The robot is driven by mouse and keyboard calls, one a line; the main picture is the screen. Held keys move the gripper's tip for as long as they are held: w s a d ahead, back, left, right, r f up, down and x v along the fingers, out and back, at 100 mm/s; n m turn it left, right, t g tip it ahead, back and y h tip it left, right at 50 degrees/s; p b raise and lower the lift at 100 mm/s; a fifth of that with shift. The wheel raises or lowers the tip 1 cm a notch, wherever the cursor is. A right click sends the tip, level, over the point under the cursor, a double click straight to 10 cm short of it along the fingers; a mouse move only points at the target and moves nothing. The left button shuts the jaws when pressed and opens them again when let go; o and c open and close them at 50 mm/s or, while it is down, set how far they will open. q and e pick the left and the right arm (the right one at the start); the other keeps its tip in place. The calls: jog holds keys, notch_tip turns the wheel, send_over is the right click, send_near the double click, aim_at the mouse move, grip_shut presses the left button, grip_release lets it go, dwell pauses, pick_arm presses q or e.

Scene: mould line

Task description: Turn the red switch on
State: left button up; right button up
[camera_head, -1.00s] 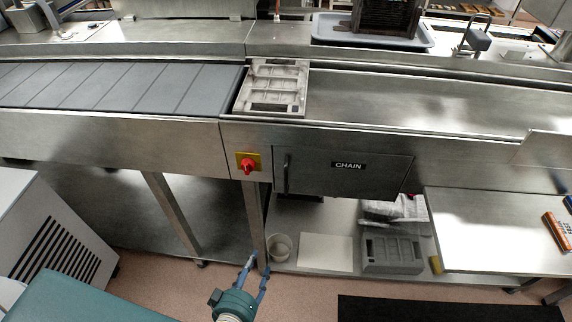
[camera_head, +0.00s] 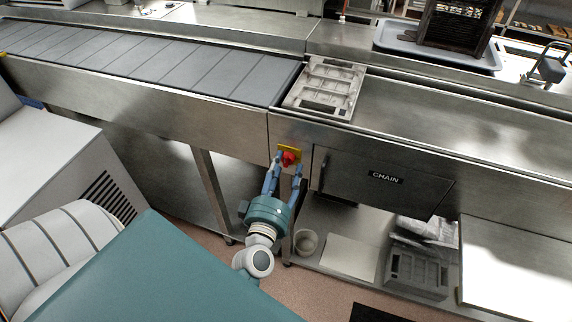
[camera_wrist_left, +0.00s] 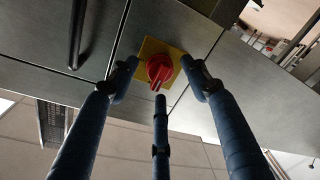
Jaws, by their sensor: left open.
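The red switch (camera_head: 288,158) is a rotary knob on a yellow plate (camera_head: 281,150) on the front of the steel conveyor frame. It also shows in the left wrist view (camera_wrist_left: 160,68), its grip ridge pointing down in that picture. My left gripper (camera_head: 287,166) is open in front of the switch. In the left wrist view, two blue fingers of the gripper (camera_wrist_left: 160,76) stand either side of the knob and a third is below it. They look apart from the knob; contact cannot be told. My right gripper is not in view.
A cabinet door marked CHAIN (camera_head: 384,178) with a dark bar handle (camera_head: 323,172) is right of the switch. A steel leg (camera_head: 209,190) stands below left. A white tub (camera_head: 306,242) and a grey crate (camera_head: 417,272) sit on the lower shelf. A mould (camera_head: 326,88) lies on the conveyor.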

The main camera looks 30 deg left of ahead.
pick_arm(q)
jog(key=shift+x, duration=0.85)
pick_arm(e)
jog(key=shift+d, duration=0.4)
pick_arm(q)
jog(key=c, duration=1)
jog(key=shift+s+f, duration=0.1)
jog(key=shift+c, duration=0.2)
